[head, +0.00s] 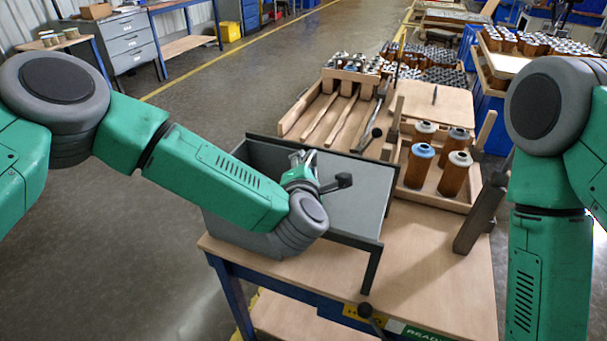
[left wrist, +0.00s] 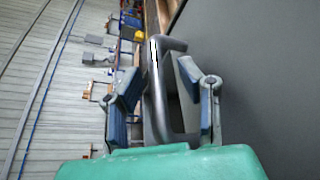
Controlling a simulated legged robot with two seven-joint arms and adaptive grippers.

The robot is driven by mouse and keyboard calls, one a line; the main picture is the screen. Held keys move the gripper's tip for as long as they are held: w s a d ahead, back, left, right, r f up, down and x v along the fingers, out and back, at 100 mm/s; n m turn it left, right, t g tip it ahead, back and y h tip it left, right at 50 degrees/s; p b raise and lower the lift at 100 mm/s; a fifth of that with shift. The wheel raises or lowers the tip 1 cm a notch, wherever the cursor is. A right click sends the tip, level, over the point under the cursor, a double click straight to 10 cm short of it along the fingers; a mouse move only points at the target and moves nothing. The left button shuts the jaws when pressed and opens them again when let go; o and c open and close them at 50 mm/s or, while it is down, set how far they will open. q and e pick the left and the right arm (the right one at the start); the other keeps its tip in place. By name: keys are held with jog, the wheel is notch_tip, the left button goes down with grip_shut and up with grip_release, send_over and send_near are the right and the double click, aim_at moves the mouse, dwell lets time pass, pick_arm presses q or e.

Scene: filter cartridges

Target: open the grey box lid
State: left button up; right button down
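The grey box (head: 228,222) stands on the near wooden table, left of centre. Its grey lid (head: 358,205) shows as a flat, dark-edged panel to the right; its exact angle is hard to tell. My left gripper (head: 322,170) is in front of the panel, and my left arm hides part of the box. In the left wrist view a dark bar handle (left wrist: 158,95) runs between the spread fingers of my left gripper (left wrist: 165,90), with gaps showing on both sides. The lid's dark grey face (left wrist: 270,70) fills the right of that view. My right gripper is out of view.
A wooden tray (head: 425,198) with several filter cartridges (head: 455,174) stands right of the box. A slotted wooden rack (head: 330,118) is behind it. The table's front right (head: 440,290) is clear.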

pick_arm(q)
jog(key=v, duration=1.1)
jog(key=shift+s+a+f, duration=0.1)
jog(key=shift+s, duration=0.1)
